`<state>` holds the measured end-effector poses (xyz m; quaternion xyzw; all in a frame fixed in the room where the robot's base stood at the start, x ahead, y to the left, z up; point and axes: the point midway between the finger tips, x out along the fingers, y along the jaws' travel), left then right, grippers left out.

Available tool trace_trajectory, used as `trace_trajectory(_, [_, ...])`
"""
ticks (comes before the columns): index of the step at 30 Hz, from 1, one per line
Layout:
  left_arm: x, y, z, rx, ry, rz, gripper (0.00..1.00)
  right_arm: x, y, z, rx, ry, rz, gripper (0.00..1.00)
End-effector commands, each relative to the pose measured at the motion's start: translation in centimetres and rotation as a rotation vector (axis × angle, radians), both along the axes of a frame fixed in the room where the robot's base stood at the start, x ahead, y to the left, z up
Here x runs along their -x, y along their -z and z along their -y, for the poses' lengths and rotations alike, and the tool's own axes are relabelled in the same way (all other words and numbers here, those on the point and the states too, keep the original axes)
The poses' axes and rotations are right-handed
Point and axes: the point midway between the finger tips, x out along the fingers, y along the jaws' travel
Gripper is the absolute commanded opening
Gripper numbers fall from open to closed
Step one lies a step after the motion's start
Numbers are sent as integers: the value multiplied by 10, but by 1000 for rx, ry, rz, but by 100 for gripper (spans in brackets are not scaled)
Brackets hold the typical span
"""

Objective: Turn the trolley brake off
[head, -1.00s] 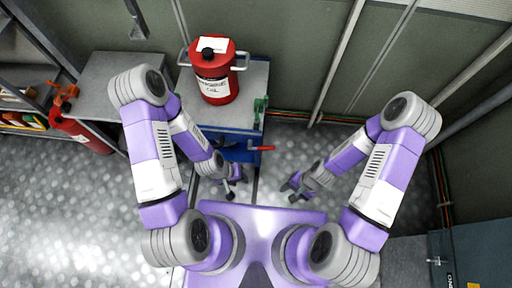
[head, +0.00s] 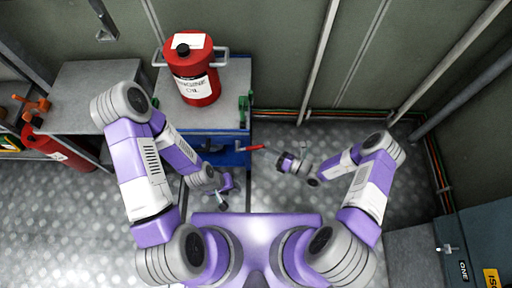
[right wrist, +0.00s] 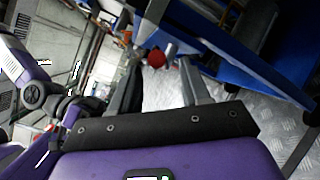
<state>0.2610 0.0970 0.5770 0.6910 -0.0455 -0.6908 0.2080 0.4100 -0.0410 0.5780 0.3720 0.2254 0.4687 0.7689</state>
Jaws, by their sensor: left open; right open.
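The blue trolley (head: 230,158) with a grey top stands against the wall and also shows in the right wrist view (right wrist: 235,45). A brake lever with a red handle (head: 254,148) sticks out from its right side. My right gripper (head: 273,156) is open close to the right end of this lever. In the right wrist view, the round red end of the handle (right wrist: 156,58) shows near the fingertips, between the two open fingers (right wrist: 160,75). I cannot tell if they touch it. My left gripper (head: 222,195) is open and empty in front of the trolley.
A red engine oil can (head: 192,85) stands on the trolley top. A green part (head: 244,108) sits at the top's right edge. A grey bench (head: 90,85) and a red extinguisher (head: 60,150) are at left. A dark cabinet (head: 475,245) stands at lower right.

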Motion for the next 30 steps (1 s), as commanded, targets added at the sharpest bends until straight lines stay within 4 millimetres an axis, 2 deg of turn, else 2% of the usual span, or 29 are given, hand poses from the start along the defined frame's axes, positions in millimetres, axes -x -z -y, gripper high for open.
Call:
trace_trajectory(3, [0, 6, 0, 0, 0, 0, 43, -8, 2, -19, 0, -6, 2, 46])
trace_trajectory(9, [0, 11, 0, 0, 0, 0, 43, -19, 1, -40, 2, -4, 2, 46])
trace_trajectory(20, [0, 12, 0, 0, 0, 0, 43, -22, 0, -45, 3, -5, 2, 46])
trace_trajectory(27, [0, 12, 0, 0, 0, 0, 43, -22, 0, -45, 3, -5, 2, 10])
trace_trajectory(29, [0, 12, 0, 0, 0, 0, 43, -21, 0, -45, 3, -5, 2, 0])
trace_trajectory(30, [0, 12, 0, 0, 0, 0, 43, -21, 0, -44, 3, -5, 2, 0])
